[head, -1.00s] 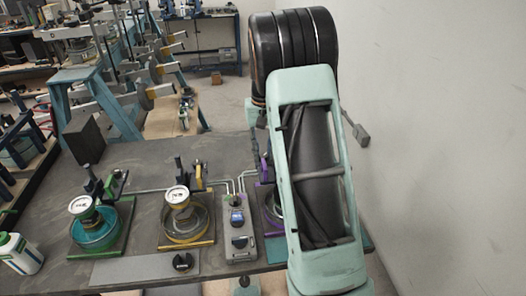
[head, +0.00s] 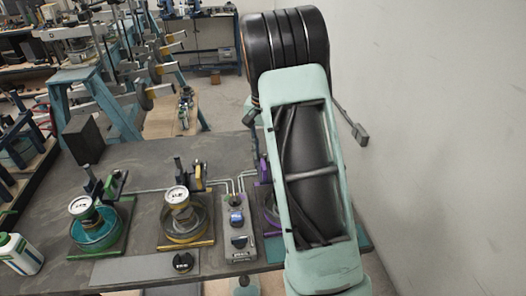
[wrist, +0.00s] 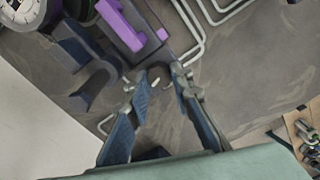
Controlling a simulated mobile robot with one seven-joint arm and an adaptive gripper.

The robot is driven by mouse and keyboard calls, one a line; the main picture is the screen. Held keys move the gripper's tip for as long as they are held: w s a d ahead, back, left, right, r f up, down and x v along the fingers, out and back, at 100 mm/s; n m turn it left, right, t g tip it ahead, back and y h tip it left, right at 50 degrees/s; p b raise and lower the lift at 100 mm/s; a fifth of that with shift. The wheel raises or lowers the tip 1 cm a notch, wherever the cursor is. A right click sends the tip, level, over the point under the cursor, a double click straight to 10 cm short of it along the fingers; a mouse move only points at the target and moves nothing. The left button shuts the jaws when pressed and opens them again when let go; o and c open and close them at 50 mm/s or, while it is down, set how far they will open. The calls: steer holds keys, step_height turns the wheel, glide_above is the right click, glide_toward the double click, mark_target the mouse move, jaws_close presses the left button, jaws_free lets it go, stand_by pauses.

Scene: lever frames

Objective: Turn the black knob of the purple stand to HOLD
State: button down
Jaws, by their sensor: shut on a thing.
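The purple stand (head: 263,170) is at the right end of the bench in the head view, mostly hidden behind my arm. In the wrist view its purple part (wrist: 122,22) and dark bracket are at the top, left of centre. My gripper (wrist: 160,80) has its two fingers pointing up the picture just below the stand. The fingers are shut on a small dark piece at their tips, which looks like the black knob (wrist: 158,70); it is largely covered. The knob's pointer and the HOLD mark cannot be made out. In the head view my gripper is hidden.
A yellow stand (head: 188,243) and a green stand (head: 100,251), each with a gauge, are to the left. A grey control box (head: 238,225) stands close to my arm. A loose black knob-like piece (head: 183,262) is at the front. Thin pipes (wrist: 190,20) run beside the purple stand.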

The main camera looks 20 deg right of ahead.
steer(key=c, duration=1.7)
jaws_free()
step_height(320, 180, up, 12)
